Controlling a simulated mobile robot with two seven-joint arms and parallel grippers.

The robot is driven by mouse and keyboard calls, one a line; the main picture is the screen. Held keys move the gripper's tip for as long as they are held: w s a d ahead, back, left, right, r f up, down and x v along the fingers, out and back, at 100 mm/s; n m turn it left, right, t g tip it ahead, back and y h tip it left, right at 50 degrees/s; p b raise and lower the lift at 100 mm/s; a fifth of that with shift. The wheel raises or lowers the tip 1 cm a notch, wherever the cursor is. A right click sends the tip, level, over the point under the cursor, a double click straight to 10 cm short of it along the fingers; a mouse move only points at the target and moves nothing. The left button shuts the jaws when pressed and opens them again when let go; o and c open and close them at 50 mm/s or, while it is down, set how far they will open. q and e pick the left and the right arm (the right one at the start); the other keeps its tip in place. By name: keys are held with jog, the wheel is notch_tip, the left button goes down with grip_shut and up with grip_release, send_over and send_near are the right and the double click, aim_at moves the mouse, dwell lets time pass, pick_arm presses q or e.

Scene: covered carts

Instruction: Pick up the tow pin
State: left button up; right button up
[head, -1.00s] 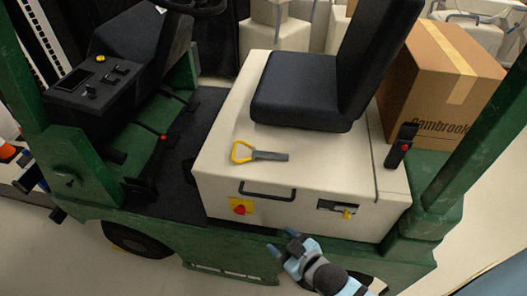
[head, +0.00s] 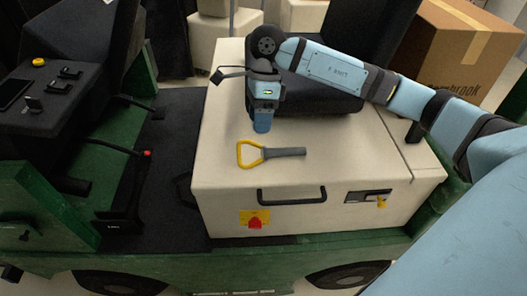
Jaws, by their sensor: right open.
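The tow pin (head: 284,152) lies flat on the cream box top (head: 216,145) below the black seat. It has a yellow loop handle at its left end and a grey shaft pointing right. My right gripper (head: 262,126) hangs pointing down just behind and above the tow pin, near where the handle meets the shaft. It is open and holds nothing. Its fingers overlap in this view, so the gap between them is hidden. My left gripper is not in view.
The black seat (head: 315,88) stands close behind my right gripper. A black handle (head: 291,196), a red knob on a yellow plate (head: 254,222) and a key switch (head: 369,197) are on the box's front face. A cardboard box (head: 455,55) is at the back right.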

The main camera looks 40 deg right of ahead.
jog(key=w+d+r+h, duration=0.1)
jog(key=w+d+h, duration=0.1)
jog(key=d, duration=0.2)
send_over(270, 150)
jog(key=w+d, duration=0.1)
jog(key=shift+t, duration=0.3)
notch_tip(270, 150, down, 7)
jog(key=shift+f, duration=0.1)
jog(key=shift+s+a+f+p, duration=0.15)
jog(key=shift+f, duration=0.8)
jog(key=shift+s+a+f+p, duration=0.15)
jog(key=shift+f+p, duration=0.05)
jog(key=shift+f, duration=0.7)
jog(key=shift+s+a+f+p, duration=0.15)
jog(key=shift+f, duration=0.8)
jog(key=shift+r, duration=0.1)
jog(key=c, duration=1)
